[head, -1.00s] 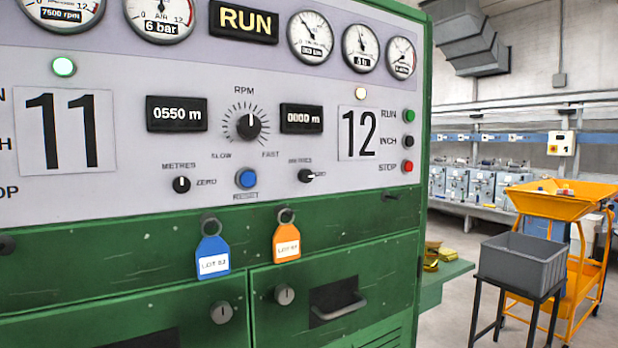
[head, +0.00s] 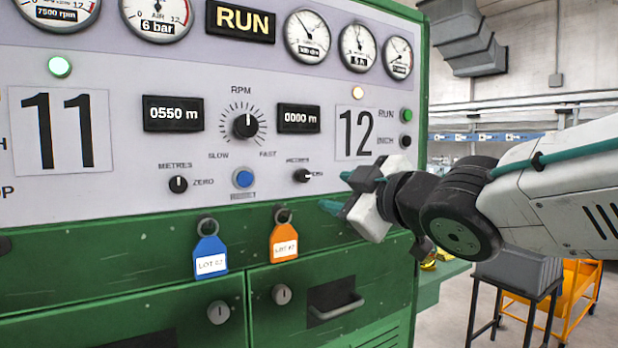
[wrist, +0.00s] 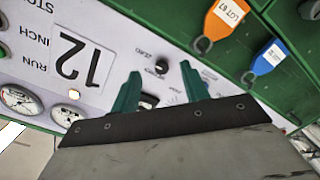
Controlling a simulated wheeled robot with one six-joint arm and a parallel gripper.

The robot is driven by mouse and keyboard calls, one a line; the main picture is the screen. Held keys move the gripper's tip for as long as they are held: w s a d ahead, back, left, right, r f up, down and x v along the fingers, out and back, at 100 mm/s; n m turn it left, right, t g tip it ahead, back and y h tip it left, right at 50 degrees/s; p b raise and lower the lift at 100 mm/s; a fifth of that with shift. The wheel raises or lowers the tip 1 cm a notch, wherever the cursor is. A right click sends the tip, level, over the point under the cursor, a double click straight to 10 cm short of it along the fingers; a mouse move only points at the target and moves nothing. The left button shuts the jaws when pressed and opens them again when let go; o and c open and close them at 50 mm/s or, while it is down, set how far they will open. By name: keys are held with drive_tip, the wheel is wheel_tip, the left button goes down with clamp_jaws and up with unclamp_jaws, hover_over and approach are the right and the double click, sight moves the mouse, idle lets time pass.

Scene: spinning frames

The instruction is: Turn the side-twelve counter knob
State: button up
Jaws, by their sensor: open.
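The side-twelve counter knob (head: 302,176) is a small black knob on the pale panel, below the 0000 m display (head: 299,118) and left of the number 12 plate (head: 356,132). Its pale pointer faces right, toward the ZERO label. My gripper (head: 335,190) is open and empty, in front of the panel to the right of the knob in the head view. In the wrist view the panel appears upside down, and the knob (wrist: 162,67) shows between the two teal fingertips (wrist: 160,70). I see no contact with it.
A blue reset button (head: 242,178) and a matching left knob (head: 178,184) sit left of it. The RPM dial (head: 245,126) is above. Orange (head: 284,243) and blue (head: 211,257) lot tags hang below. A grey bin (head: 520,266) stands at right.

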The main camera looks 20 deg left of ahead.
sight(305, 176)
drive_tip(key=shift+n+y, duration=0.5)
drive_tip(key=shift+y, duration=0.2)
drive_tip(key=x, duration=0.2)
drive_tip(key=r+x, duration=0.1)
drive_tip(key=x, duration=0.2)
drive_tip(key=s+x, duration=0.1)
drive_tip(key=x, duration=0.2)
drive_tip(key=shift+a+r, duration=0.2)
drive_tip(key=shift+a, duration=0.15)
clamp_jaws()
